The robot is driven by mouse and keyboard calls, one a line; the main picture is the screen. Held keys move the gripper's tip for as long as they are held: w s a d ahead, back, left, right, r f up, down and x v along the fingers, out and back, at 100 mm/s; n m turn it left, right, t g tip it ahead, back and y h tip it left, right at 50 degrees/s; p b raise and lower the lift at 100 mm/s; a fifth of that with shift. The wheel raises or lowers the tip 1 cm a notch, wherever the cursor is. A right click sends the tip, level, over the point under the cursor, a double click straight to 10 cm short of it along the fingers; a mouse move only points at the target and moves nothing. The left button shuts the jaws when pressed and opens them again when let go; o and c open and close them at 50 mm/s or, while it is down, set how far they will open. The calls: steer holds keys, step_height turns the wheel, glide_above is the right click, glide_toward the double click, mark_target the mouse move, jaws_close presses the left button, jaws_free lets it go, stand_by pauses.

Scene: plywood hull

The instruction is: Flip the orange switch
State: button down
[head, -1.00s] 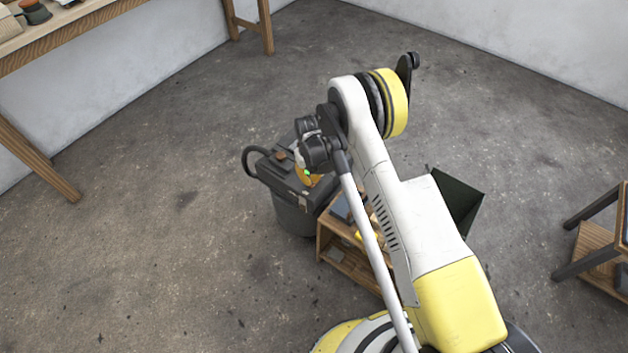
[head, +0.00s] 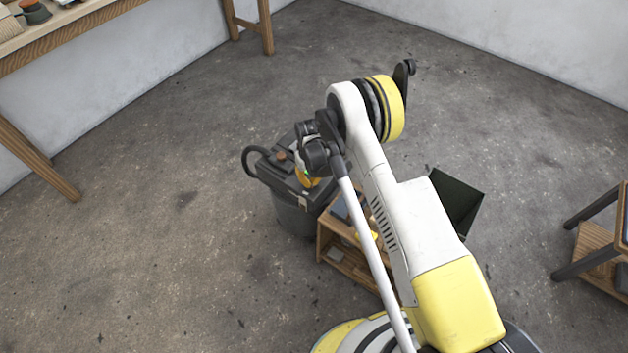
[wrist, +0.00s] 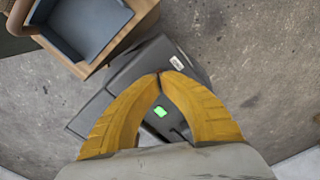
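A dark grey machine (head: 296,215) shaped like a bin, with a flat lid and a curved black hose, stands on the floor left of my arm. A small brownish-orange knob (head: 281,155) shows on its lid; I cannot tell if this is the orange switch. My gripper (head: 308,182) is over the machine's lid, partly hidden by my wrist. In the wrist view my gripper's yellow fingers (wrist: 162,76) meet at the tips, with nothing seen held. No orange switch is clear in the wrist view.
A low wooden shelf (head: 326,238) stands beside the machine, with a blue-grey tray (wrist: 88,25) on top. A dark open box (head: 459,200) is behind my arm. A wooden table stands at upper left, a stool at right. The left floor is clear.

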steer(key=shift+f, duration=0.3)
steer(key=shift+r+p, duration=1.3)
steer(key=shift+r, duration=2.2)
